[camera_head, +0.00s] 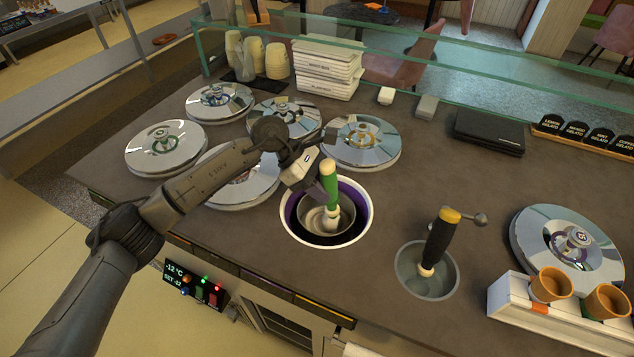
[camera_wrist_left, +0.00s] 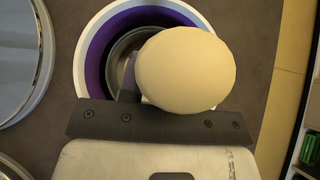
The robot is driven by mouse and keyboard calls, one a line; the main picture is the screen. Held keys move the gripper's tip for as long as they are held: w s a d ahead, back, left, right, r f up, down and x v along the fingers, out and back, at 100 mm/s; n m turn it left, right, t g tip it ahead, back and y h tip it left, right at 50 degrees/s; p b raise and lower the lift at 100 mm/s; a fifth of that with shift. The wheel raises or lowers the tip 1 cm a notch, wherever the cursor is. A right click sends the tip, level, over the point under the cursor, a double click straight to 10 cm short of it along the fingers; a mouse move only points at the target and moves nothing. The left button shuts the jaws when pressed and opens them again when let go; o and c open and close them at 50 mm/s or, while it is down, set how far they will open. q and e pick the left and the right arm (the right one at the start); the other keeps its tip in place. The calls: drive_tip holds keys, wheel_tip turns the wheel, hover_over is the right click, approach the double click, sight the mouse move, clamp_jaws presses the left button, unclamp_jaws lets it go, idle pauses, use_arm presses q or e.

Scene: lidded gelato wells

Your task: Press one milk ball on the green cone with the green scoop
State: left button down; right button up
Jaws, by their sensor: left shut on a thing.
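My left gripper (camera_head: 314,163) is shut on the green scoop (camera_head: 329,184) near the top of its handle. The scoop stands nearly upright in the open well (camera_head: 367,215), which has a white rim and a purple inner wall. Its pale lower end is down inside the metal tub; whether it touches gelato I cannot tell. In the left wrist view the cream top of the scoop handle (camera_wrist_left: 186,70) covers much of the well (camera_wrist_left: 88,62). No separate milk ball shows.
A second scoop (camera_head: 440,240), black and yellow, stands in a grey well (camera_head: 408,280). Several round lids (camera_head: 165,147) lie left and behind; another lid stack (camera_head: 567,250) is at the right. A glass guard (camera_head: 480,55) runs along the back. Bare counter lies between the wells.

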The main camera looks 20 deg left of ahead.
sight(324, 165)
use_arm(q)
drive_tip(key=a+f+b, duration=0.2)
drive_tip(key=a, duration=0.3)
drive_tip(key=d+r+p, duration=0.1)
drive_tip(key=r+p, duration=0.1)
drive_tip(key=r, duration=0.1)
drive_tip(key=d+r+y+p, duration=0.1)
drive_tip(key=r+p, duration=0.2)
drive_tip(key=d+r+y+p, duration=0.1)
drive_tip(key=d+r+p, duration=0.1)
drive_tip(key=r+p, duration=0.1)
drive_tip(key=shift+d+r, duration=0.1)
drive_tip(key=shift+r, duration=0.25)
drive_tip(key=shift+y, duration=0.6)
drive_tip(key=shift+d+r+p, duration=0.25)
drive_tip(key=shift+r+p, duration=0.35)
drive_tip(key=shift+r, duration=0.25)
drive_tip(key=shift+d+r+p, duration=0.2)
drive_tip(key=shift+r+p, duration=0.4)
drive_tip(key=shift+r, duration=0.2)
drive_tip(key=shift+d+r+p, duration=0.25)
drive_tip(key=shift+r+p, duration=0.35)
drive_tip(key=shift+r, duration=0.35)
